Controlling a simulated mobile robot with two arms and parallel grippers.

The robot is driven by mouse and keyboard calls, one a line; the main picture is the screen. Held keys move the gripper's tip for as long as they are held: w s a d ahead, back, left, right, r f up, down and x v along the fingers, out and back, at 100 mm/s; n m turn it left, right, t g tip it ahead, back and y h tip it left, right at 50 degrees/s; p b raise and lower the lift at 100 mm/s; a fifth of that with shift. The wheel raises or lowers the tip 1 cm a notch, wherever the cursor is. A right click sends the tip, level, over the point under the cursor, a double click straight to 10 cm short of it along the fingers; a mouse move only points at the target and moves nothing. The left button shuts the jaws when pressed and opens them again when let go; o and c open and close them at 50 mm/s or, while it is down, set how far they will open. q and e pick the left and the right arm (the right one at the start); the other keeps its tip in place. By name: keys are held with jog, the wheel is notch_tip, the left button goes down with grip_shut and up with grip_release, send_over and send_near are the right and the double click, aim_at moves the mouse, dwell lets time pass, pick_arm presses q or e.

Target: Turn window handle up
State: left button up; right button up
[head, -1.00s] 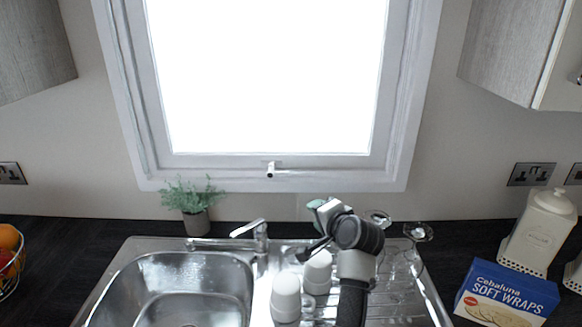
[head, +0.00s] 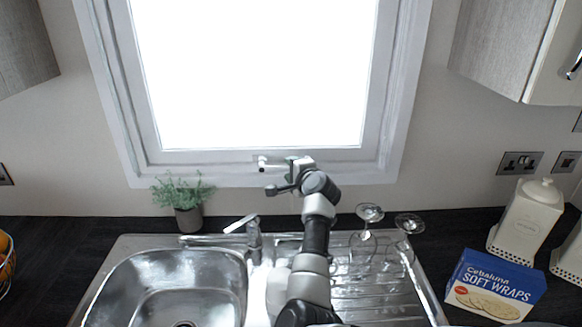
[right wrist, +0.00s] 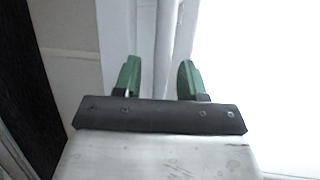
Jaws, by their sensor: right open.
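The window handle (head: 262,164) is a small white piece with a dark end, on the lower frame of the bright window (head: 250,75). My right gripper (head: 293,164) is raised to the lower window frame, just right of the handle. In the head view a small gap seems to part them. In the right wrist view the two green fingers of the right gripper (right wrist: 160,78) stand apart, with pale window frame (right wrist: 165,45) showing between them. I cannot make out the handle in that view. My left gripper is not in view.
Below are a steel sink (head: 180,290), a tap (head: 250,232) and a drainer with upturned glasses (head: 368,213). A potted plant (head: 187,208) stands left under the window. A blue wraps box (head: 495,285) and a white canister (head: 528,215) stand at right.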

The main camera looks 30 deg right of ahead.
jog(key=shift+w, duration=0.35)
jog(key=shift+f, duration=0.1)
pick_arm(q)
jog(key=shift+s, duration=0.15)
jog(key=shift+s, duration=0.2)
pick_arm(e)
grip_shut()
jog(key=shift+d, duration=0.15)
